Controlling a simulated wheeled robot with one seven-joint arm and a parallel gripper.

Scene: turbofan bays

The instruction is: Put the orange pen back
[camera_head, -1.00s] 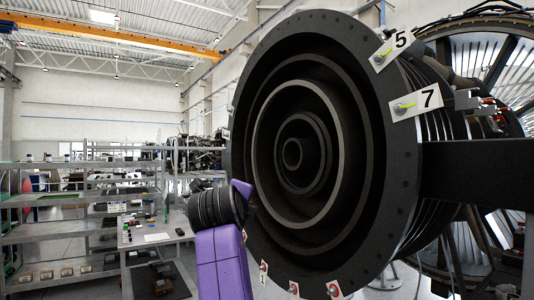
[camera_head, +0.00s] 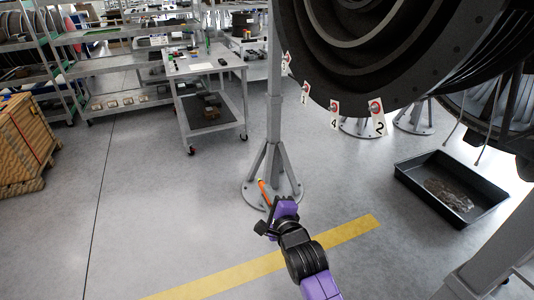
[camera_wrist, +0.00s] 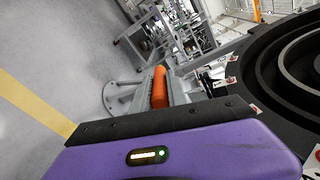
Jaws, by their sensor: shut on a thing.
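The orange pen (camera_head: 264,190) sticks up from my gripper (camera_head: 268,212), which is shut on it. The pen points up and slightly left in the head view, in front of the base of a grey stand. In the wrist view the pen (camera_wrist: 159,88) shows as a short thick orange cylinder beyond the dark edge of my gripper.
A grey stand (camera_head: 274,110) rises just beyond my gripper. The large dark engine ring (camera_head: 400,100) with numbered tags hangs at the upper right. A black drip tray (camera_head: 425,205) lies on the floor at right. A wooden crate (camera_head: 22,145) stands at left. Floor between crate and stand is clear.

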